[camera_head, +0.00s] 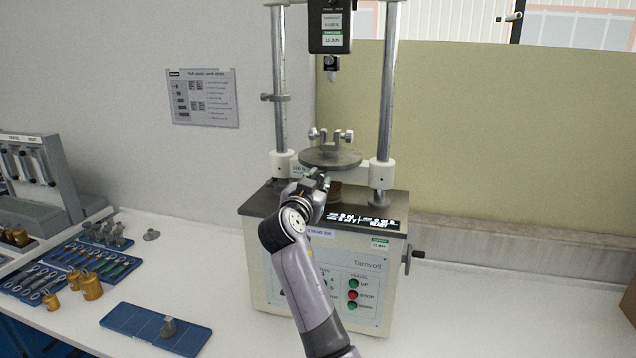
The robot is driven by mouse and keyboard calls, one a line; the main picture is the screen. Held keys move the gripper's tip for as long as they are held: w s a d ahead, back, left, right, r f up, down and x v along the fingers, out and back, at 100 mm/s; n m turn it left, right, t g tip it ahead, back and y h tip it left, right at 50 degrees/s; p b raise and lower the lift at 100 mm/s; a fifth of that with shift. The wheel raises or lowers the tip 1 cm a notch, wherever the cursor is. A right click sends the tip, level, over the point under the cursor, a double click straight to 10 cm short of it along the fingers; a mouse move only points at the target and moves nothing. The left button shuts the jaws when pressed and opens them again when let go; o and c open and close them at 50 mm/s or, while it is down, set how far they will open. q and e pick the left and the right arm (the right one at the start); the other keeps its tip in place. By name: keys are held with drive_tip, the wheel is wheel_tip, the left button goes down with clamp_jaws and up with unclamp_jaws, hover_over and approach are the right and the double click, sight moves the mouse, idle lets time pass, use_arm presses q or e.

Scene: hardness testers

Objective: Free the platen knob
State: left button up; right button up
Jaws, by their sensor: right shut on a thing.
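The tester (330,265), marked Tarnvolt, stands on the white bench. Its round grey platen (330,158) sits between the two posts and bears a small clamp with thumbscrews (335,137). My right gripper (321,180) is at the front left, just under the platen's edge, with its jaws shut on the platen knob. The knob is hidden behind the fingers, so its position cannot be seen. A dark brown round base (340,196) shows under the platen, right of the gripper. My left gripper is not in view.
A black crank handle (412,257) sticks out at the tester's right side. A load head (329,28) hangs above the platen. Blue tool trays (75,262) and brass weights (91,286) lie at left; a blue mat (130,324) holds a grey part.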

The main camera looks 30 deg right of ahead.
clamp_jaws()
